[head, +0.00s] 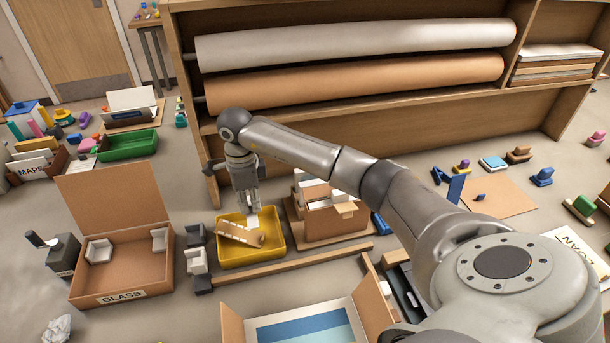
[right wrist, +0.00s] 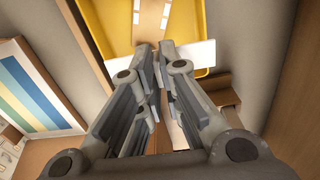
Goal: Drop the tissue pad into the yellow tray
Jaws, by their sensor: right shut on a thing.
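The yellow tray (head: 271,258) stands on the floor left of centre in the head view. Its yellow wall also shows at the top of the right wrist view (right wrist: 108,24). My right gripper (head: 249,208) points down over the tray, shut on the white tissue pad (head: 253,221). In the right wrist view, the pad (right wrist: 200,54) sticks out sideways from between the fingertips (right wrist: 160,52). A brown item with pale labels (head: 238,234) lies in the tray below the pad. My left gripper is not in view.
An open cardboard box marked GLASS (head: 122,285) stands left of the tray, with grey blocks between. A box of files (head: 335,220) stands close on the right. A wooden strip (head: 300,262) lies in front. The shelf with rolls (head: 350,45) rises behind.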

